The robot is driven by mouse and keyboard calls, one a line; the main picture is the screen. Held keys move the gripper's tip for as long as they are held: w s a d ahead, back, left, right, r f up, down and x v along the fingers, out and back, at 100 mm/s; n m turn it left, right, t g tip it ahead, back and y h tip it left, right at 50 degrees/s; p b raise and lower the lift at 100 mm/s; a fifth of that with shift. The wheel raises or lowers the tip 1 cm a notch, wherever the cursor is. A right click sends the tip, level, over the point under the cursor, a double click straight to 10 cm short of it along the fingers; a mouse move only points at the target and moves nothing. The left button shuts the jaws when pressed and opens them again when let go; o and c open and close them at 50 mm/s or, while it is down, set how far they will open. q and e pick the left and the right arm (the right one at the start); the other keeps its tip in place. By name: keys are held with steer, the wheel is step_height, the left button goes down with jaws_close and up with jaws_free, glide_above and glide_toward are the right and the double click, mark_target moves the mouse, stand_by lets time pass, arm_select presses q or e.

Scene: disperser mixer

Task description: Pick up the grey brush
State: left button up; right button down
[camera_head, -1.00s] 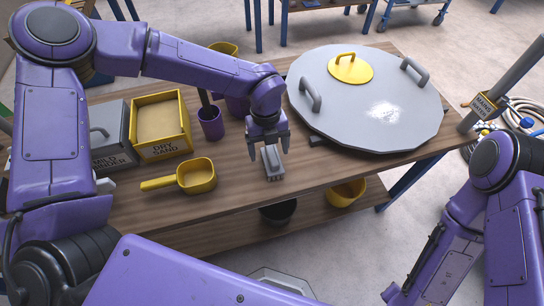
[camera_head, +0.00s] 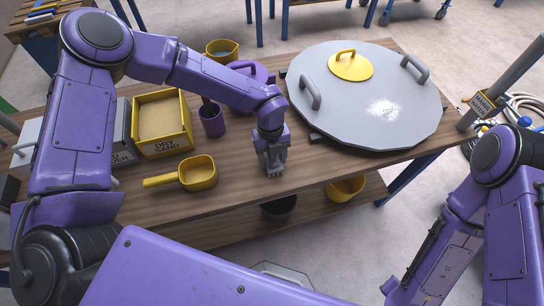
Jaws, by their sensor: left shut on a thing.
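The grey brush (camera_head: 275,173) is on the wooden table (camera_head: 330,178), near its front edge and just left of the large grey lid. My left gripper (camera_head: 272,162) is over the brush, pointing down, with its fingers shut on it. Only the lower bristle end of the brush shows; its upper part is hidden by the gripper. I cannot tell whether the brush is clear of the table. My right arm shows at the right edge, but its gripper is out of view.
A large grey lid (camera_head: 350,120) with a yellow hatch (camera_head: 351,66) lies right of the brush. To the left are a yellow scoop (camera_head: 197,174), a dry sand box (camera_head: 162,122) and a purple cup (camera_head: 212,122). A yellow pot (camera_head: 345,189) stands on the lower shelf.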

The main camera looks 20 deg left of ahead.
arm_select(q)
steer(key=shift+r+b, duration=0.3)
steer(key=r, duration=0.1)
steer(key=s+r+b, duration=0.1)
steer(key=r, duration=0.1)
steer(key=shift+d+r, duration=0.1)
steer(key=shift+r, duration=0.1)
steer(key=s+d+r+b, duration=0.3)
steer(key=s+r, duration=0.6)
steer(key=s, duration=0.3)
steer(key=shift+s+b, duration=0.3)
